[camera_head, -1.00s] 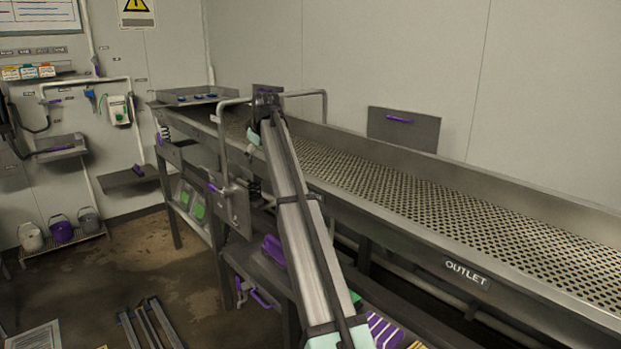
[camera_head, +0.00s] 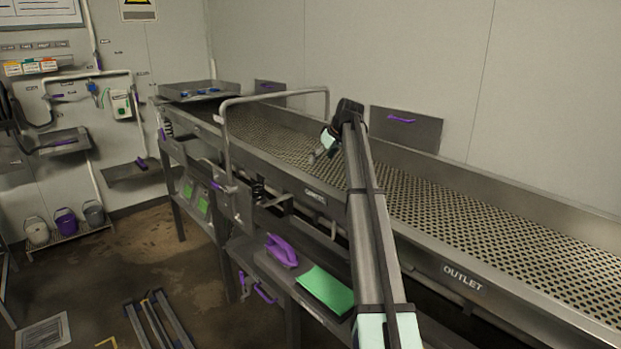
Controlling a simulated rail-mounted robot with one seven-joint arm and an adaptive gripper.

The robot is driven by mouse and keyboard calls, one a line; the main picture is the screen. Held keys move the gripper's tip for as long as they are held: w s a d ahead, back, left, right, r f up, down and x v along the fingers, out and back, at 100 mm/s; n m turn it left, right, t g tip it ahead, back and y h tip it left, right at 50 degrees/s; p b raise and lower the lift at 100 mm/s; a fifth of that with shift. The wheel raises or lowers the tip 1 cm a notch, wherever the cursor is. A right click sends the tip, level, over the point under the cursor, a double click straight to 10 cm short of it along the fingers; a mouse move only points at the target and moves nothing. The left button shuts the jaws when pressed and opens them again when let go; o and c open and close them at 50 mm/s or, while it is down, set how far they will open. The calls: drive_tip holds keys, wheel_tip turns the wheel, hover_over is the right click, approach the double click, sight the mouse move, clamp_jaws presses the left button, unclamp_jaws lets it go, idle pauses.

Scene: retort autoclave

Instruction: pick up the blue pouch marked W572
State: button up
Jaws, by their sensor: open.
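Several small flat blue items, which may be pouches, lie in a grey metal tray (camera_head: 228,93) at the far left end of the conveyor. One blue item (camera_head: 186,93) lies near the middle of that tray. They are too small for any marking such as W572 to be read. My gripper (camera_head: 317,156) shows small at the end of my bent arm, over the perforated conveyor bed. It is open, and no object shows in it. It is well to the right of the tray and apart from the blue items.
The perforated conveyor (camera_head: 450,205) runs from far left to near right, with raised side walls. A metal hoop rail (camera_head: 275,95) arches over it between my gripper and the tray. A purple scoop (camera_head: 281,250) and green sheet (camera_head: 326,290) lie on a lower shelf.

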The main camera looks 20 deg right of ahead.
drive_tip(key=p+x, duration=0.1)
drive_tip(key=x, duration=0.3)
drive_tip(key=shift+w+f, duration=0.15)
drive_tip(key=shift+w, duration=0.05)
drive_tip(key=shift+s+p+x, duration=0.15)
drive_tip(key=shift+p+x, duration=0.6)
drive_tip(key=shift+x, duration=0.85)
drive_tip(key=shift+s+p+x, duration=0.15)
drive_tip(key=shift+p+x, duration=0.6)
drive_tip(key=shift+x, duration=0.85)
drive_tip(key=shift+f, duration=0.15)
drive_tip(key=c, duration=1.2)
